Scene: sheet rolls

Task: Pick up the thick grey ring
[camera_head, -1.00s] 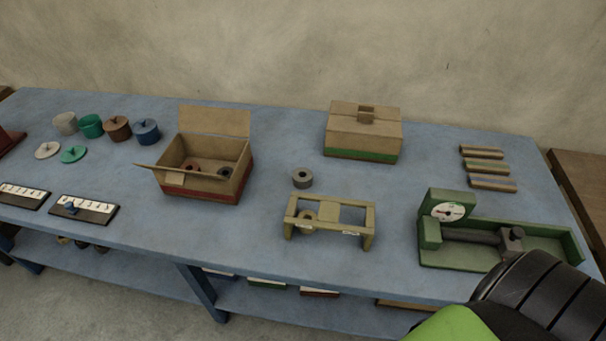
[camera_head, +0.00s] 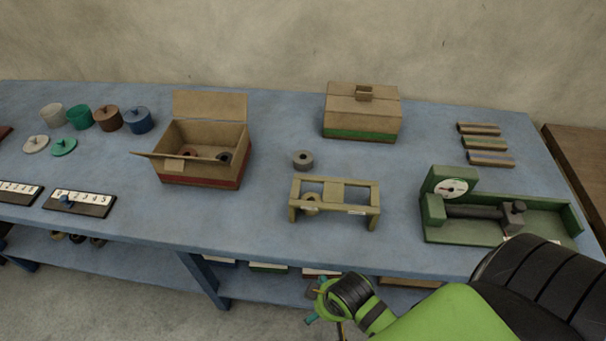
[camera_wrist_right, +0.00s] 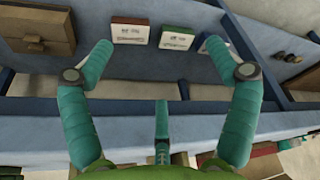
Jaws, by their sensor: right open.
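The thick grey ring (camera_head: 303,160) lies flat on the blue bench (camera_head: 270,215), just behind a tan wooden frame (camera_head: 335,188). A tan ring (camera_head: 311,205) sits inside the left part of that frame. My right gripper (camera_head: 316,301) is low at the front of the bench, well short of the grey ring. In the right wrist view its teal fingers (camera_wrist_right: 158,62) are spread wide with nothing between them. The grey ring does not show in that view. My left gripper is in no view.
An open carton (camera_head: 241,178) holding rings stands left of the grey ring. A closed carton (camera_head: 362,122) stands behind it. A green gauge fixture (camera_head: 485,232) is at the right. Lidded pots and numbered boards are at the left. Boxes (camera_wrist_right: 130,31) lie on the lower shelf.

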